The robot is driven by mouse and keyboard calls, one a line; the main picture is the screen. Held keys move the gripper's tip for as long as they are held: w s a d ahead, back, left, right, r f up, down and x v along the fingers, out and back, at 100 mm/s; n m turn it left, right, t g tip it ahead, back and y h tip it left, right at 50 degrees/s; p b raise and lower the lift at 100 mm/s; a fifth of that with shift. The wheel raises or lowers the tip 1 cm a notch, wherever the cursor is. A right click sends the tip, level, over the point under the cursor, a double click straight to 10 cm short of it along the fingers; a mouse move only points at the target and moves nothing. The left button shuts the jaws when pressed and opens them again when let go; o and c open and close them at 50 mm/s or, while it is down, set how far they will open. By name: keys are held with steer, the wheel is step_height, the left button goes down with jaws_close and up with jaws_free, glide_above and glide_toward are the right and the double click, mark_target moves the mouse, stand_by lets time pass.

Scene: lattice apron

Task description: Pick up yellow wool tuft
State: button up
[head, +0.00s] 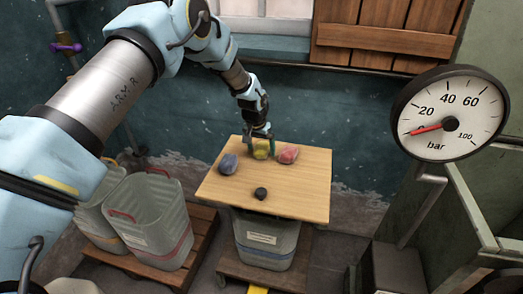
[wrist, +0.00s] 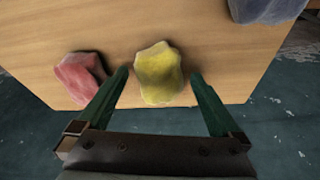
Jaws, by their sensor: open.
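The yellow wool tuft (head: 262,149) lies on the wooden board near its far edge. It also shows in the wrist view (wrist: 159,74) as a lumpy yellow block, lying just beyond and roughly between the fingertips. My gripper (head: 262,136) is open and empty, at the far side of the tuft; in the wrist view its two green fingers (wrist: 160,76) point toward the tuft, the left fingertip close beside it. I cannot tell whether any finger touches it. In the head view the gripper partly hides the tuft.
On the board (head: 285,200) a red tuft (head: 288,154) lies right of the yellow one, a blue-grey tuft (head: 228,164) to the left and a small black lump (head: 261,193) in front. Clear bins (head: 150,220) stand at the left. A pressure gauge (head: 450,112) stands at the right.

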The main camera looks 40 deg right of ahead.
steer(key=c, duration=1.3)
steer(key=shift+r, duration=0.15)
